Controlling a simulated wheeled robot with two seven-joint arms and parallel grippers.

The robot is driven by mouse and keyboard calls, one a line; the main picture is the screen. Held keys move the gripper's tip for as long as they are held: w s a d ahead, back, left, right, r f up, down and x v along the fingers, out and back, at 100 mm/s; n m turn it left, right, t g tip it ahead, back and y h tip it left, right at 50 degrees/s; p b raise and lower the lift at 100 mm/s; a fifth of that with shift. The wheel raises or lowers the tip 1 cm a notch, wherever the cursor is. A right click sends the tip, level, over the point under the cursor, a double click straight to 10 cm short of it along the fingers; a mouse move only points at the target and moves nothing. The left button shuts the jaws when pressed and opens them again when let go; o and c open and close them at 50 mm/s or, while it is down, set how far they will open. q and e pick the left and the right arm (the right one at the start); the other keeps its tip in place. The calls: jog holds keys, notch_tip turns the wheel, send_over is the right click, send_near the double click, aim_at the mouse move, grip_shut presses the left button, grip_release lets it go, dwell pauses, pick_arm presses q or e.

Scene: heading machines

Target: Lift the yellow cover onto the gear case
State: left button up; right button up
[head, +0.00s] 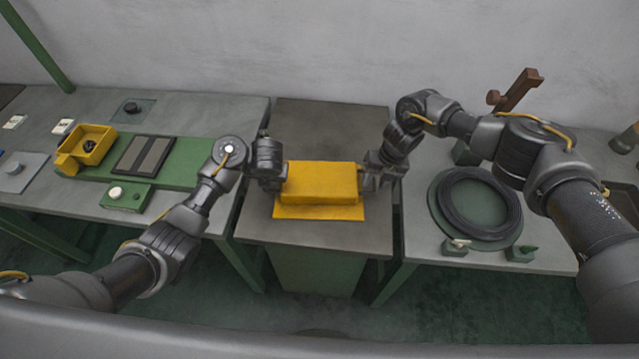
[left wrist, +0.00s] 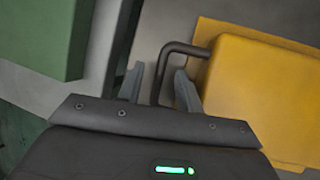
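The yellow cover (head: 319,183), a box with a flat flange, sits on the grey middle stand (head: 330,128). In the left wrist view the cover (left wrist: 262,92) is at the right, with a dark bent handle (left wrist: 184,47) on its side. My left gripper (head: 279,180) is at the cover's left end; in the left wrist view its fingers (left wrist: 158,72) are apart, with the handle between them and gaps showing. My right gripper (head: 370,178) is at the cover's right end; its fingers are too small to read. I cannot tell which thing is the gear case.
The left bench holds a green base (head: 190,160) with an open yellow box (head: 92,140). The right bench holds a black cable coil (head: 446,205) on a green disc and small green blocks (head: 455,247). The stand's back half is clear. Gaps separate the stand from the benches.

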pick_arm(q)
jog(key=shift+w+f, duration=0.3)
jog(key=shift+f, duration=0.3)
pick_arm(e)
jog(key=shift+a+f, duration=0.1)
jog(key=shift+f, duration=0.65)
pick_arm(q)
jog(key=shift+w+a+f, duration=0.1)
jog(key=shift+a+f, duration=0.1)
jog(key=shift+f, duration=0.15)
pick_arm(e)
jog(key=shift+a+f, duration=0.1)
jog(key=shift+f, duration=0.2)
pick_arm(q)
jog(key=shift+c, duration=0.4)
pick_arm(e)
jog(key=shift+c, duration=0.2)
pick_arm(q)
grip_shut()
pick_arm(e)
grip_shut()
